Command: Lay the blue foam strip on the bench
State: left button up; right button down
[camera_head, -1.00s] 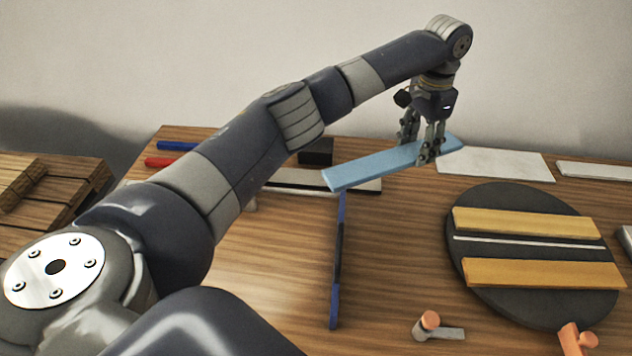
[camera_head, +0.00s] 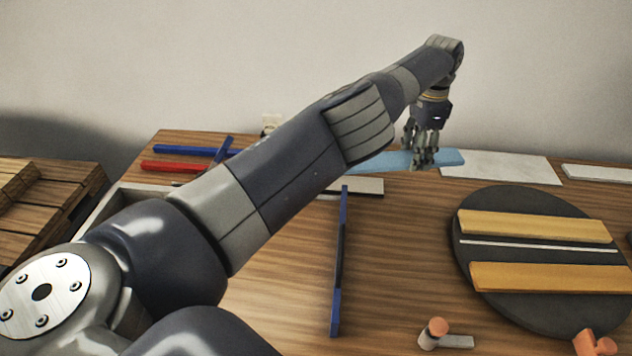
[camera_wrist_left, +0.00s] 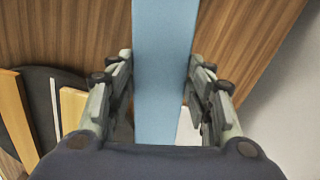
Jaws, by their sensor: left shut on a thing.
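The blue foam strip (camera_head: 392,161) is a long flat light-blue bar near the back of the wooden bench (camera_head: 410,270). My left gripper (camera_head: 424,162) is shut on the strip towards its right end, with fingers pointing down. In the left wrist view the strip (camera_wrist_left: 163,70) runs between the two fingers, with wood behind it. The strip is low over the bench; I cannot tell whether it touches. My left forearm hides part of its left end. My right gripper is not in view.
A dark round disc (camera_head: 500,215) with two yellow bars (camera_head: 540,278) lies at right. White sheets (camera_head: 500,167) lie at the back. A blue-ended bar (camera_head: 336,312) lies mid-bench. Orange-topped clamps (camera_head: 438,328) stand at the front. Wooden slats (camera_head: 35,200) are at left.

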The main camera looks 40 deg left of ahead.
pick_arm(q)
jog(key=shift+a+f+m+b, duration=0.25)
jog(key=shift+f+m+b, duration=0.1)
jog(key=shift+f, duration=0.4)
jog(key=shift+s, duration=0.1)
jog(key=shift+a+f, duration=0.1)
jog(key=shift+f, duration=0.05)
jog(key=shift+f, duration=0.1)
jog(key=shift+f, duration=0.15)
jog(key=shift+a+f+m+b, duration=0.1)
jog(key=shift+f+m+b, duration=0.45)
jog(key=shift+f, duration=0.45)
